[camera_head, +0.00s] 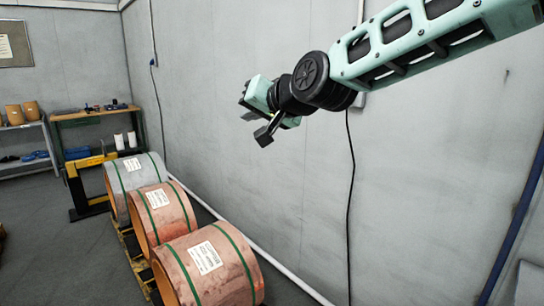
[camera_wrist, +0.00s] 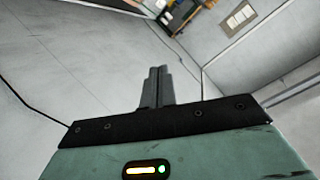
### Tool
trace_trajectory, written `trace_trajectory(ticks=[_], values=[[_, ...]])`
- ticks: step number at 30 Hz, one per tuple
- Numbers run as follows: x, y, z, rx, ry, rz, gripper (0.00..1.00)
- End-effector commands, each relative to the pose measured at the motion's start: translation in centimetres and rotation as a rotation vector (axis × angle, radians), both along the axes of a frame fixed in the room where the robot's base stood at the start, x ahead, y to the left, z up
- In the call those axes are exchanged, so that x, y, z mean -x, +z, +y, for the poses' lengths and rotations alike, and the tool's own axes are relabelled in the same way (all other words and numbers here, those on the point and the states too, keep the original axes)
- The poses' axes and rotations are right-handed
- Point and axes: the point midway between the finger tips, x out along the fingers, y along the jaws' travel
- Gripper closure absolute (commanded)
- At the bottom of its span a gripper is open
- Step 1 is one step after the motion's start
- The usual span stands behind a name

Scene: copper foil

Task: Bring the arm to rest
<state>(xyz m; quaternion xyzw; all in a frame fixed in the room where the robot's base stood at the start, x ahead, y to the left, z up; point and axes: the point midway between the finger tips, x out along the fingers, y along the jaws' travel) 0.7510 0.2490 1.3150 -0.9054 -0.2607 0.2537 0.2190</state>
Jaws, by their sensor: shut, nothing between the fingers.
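My arm reaches in from the upper right of the head view, a mint-green link with a black joint. My gripper (camera_wrist: 157,72) shows in the wrist view as two dark fingers pressed together, with nothing between them. In the head view my gripper hangs in the air in front of the grey wall (camera_head: 215,75), above and to the right of the coils. It touches nothing that I can see.
Copper coils (camera_head: 215,268) (camera_head: 165,212) and a grey-wrapped coil (camera_head: 137,178), all with green straps, stand on a yellowish pallet (camera_head: 133,255) at lower left. A workbench (camera_head: 95,116) and shelf (camera_head: 25,135) stand behind. Black cables (camera_head: 350,200) run down the wall.

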Motion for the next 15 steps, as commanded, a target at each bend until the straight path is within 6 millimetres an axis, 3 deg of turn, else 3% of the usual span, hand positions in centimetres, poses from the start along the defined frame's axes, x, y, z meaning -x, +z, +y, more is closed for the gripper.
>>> trace_trajectory(ticks=[1, 3, 8, 12, 15], values=[[2.8, -2.4, -0.1, 0.082, 0.044, 0.049, 1.0], [6.7, -5.8, -0.7, 0.199, 0.107, 0.121, 1.0], [15.6, -12.6, -4.0, 0.451, 0.242, 0.281, 1.0], [23.3, -17.5, -8.5, 0.655, 0.355, 0.422, 1.0], [28.2, -20.0, -12.0, 0.778, 0.425, 0.515, 1.0]])
